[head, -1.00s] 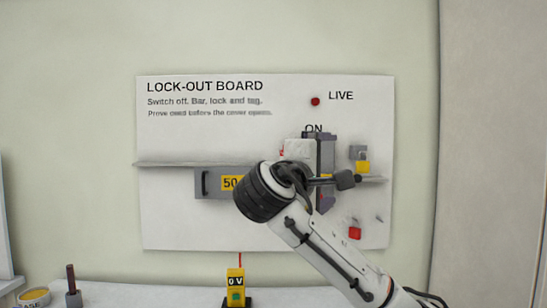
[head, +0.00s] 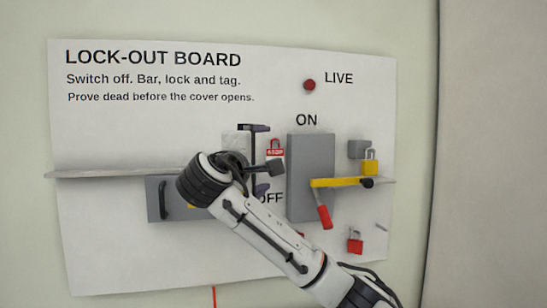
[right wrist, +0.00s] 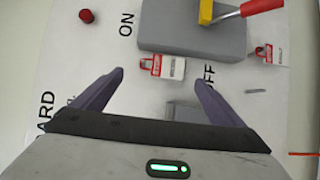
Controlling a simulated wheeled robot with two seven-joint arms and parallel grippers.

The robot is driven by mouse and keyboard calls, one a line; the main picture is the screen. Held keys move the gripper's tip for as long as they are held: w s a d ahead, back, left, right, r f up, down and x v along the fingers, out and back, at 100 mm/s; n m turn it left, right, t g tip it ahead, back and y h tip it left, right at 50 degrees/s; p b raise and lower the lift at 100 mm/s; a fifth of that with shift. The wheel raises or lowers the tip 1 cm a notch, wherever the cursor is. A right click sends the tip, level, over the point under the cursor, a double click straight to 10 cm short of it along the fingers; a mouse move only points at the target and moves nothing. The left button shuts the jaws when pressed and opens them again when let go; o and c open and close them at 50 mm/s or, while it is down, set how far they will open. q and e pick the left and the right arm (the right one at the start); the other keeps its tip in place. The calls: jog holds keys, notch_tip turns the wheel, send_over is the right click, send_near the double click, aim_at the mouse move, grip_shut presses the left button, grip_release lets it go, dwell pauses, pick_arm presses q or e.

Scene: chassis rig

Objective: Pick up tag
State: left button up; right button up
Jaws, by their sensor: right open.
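A small red-and-white tag (head: 275,152) hangs on the board just left of the grey switch box. It also shows in the right wrist view (right wrist: 168,67), beyond the fingertips and between their lines. My right gripper (head: 265,160) is in front of the board, left of the switch box. Its two purple fingers are apart and nothing is between them; the wrist view shows the same gripper (right wrist: 159,78). I cannot tell the exact gap to the tag. My left gripper is not in view.
The switch box (head: 310,160) carries a yellow bar (head: 335,182) and a red handle (head: 324,217). A ledge (head: 100,174) crosses the board. A grey handled cover (head: 158,205) is partly behind my arm.

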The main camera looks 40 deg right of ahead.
aim_at(276, 156)
jog(key=x, duration=0.2)
jog(key=p+x, duration=0.1)
jog(key=x, duration=0.1)
jog(key=shift+s+d+f, duration=0.1)
jog(key=shift+s+d, duration=0.15)
jog(key=shift+d, duration=0.15)
jog(key=shift+w+d+f+p, duration=0.1)
jog(key=shift+w+d+p, duration=0.25)
jog(key=shift+d, duration=0.1)
jog(key=c, duration=1.1)
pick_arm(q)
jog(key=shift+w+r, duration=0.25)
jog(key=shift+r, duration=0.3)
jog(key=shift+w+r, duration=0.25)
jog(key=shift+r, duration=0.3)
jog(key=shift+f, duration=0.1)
